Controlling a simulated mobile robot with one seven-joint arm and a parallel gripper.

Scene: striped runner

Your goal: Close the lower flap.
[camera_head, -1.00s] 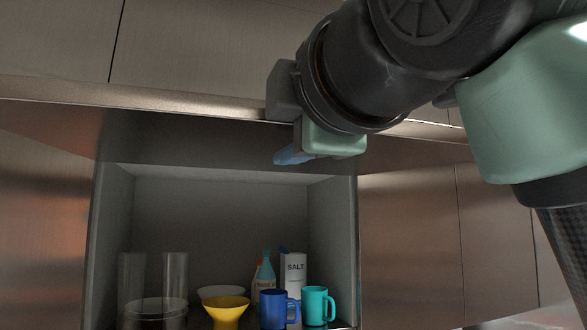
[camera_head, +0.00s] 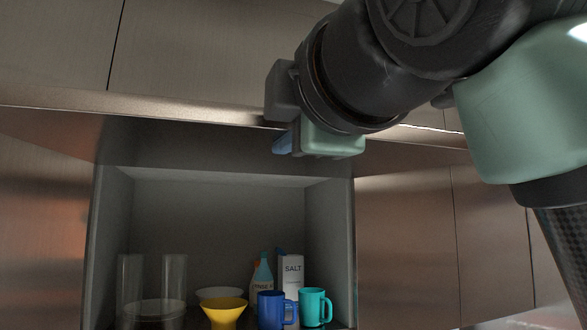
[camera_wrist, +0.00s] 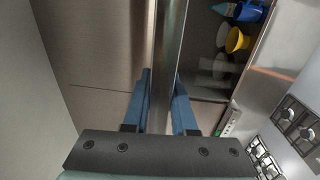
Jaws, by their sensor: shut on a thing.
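The flap (camera_head: 180,113) stands raised over an open cabinet; its long metal edge runs across the head view. In the wrist view the flap's edge (camera_wrist: 171,28) is a metal strip running between my two blue fingers. My gripper (camera_wrist: 162,82) is shut on this edge, one finger on each side.
The cabinet holds a yellow bowl (camera_head: 225,312), a blue mug (camera_head: 270,310), a teal mug (camera_head: 313,307), a salt box (camera_head: 291,270), a bottle (camera_head: 262,275) and clear glasses (camera_head: 174,280). Closed panels (camera_head: 405,230) flank it. Stove burners (camera_wrist: 298,120) show in the wrist view.

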